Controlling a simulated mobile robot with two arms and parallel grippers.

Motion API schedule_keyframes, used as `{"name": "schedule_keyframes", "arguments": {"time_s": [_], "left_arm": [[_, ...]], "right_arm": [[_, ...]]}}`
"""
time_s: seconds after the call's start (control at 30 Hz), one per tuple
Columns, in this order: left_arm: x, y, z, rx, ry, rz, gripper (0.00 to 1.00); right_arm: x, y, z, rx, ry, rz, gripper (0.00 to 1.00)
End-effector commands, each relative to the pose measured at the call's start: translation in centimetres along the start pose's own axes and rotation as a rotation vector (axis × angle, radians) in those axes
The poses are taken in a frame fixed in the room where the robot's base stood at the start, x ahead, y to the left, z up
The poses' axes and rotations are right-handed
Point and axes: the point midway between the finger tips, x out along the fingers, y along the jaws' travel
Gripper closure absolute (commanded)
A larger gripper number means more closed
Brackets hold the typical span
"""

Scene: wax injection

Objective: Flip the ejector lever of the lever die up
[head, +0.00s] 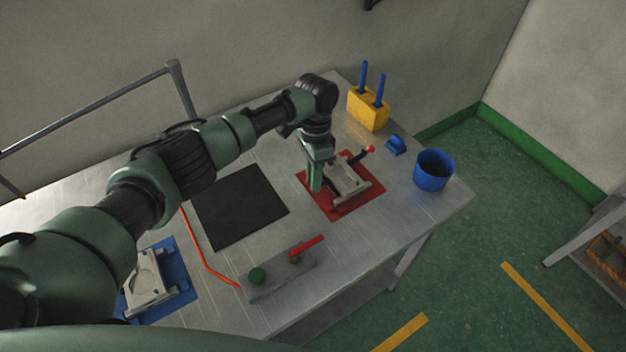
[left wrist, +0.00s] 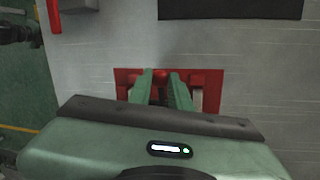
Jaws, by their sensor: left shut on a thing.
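The lever die (head: 350,184) is a pale grey metal block on the red mat (head: 343,213). Its ejector lever ends in a red knob (head: 370,149) and sticks out to the upper right of the block. My left gripper (head: 316,188) points down at the left side of the die, apart from the knob. In the left wrist view its two green fingers (left wrist: 164,90) reach down over the red mat, with a narrow gap between them. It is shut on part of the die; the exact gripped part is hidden. My right gripper is not in view.
A black mat (head: 240,208) lies left of the die. A plate with a red handle (head: 306,249) and green knob stands in front. A blue cup (head: 434,170), small blue piece (head: 396,145) and yellow tool block (head: 368,110) stand right and behind. A blue mat (head: 180,270) holds another die.

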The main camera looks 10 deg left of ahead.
Motion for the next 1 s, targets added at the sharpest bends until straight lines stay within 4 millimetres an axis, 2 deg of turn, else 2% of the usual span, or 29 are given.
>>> {"name": "schedule_keyframes", "arguments": {"time_s": [0.27,0.3,0.37,0.73,0.87,1.0], "left_arm": [[0.0,0.0,0.0,0.000,-0.001,0.000,1.00],[0.0,0.0,0.0,0.000,-0.001,0.000,0.73],[0.0,0.0,0.0,0.000,-0.001,0.000,0.59],[-0.3,0.0,0.0,0.000,0.001,-0.001,0.59],[-1.9,-0.1,-0.1,0.001,0.003,-0.002,0.59],[-4.4,-0.1,-0.1,0.000,0.002,-0.002,0.59]], "right_arm": [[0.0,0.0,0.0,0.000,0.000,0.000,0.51],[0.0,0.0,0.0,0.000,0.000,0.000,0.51],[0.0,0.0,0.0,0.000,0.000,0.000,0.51],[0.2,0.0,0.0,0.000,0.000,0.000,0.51],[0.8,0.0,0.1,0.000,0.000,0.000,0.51],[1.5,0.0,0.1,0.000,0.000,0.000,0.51]]}}
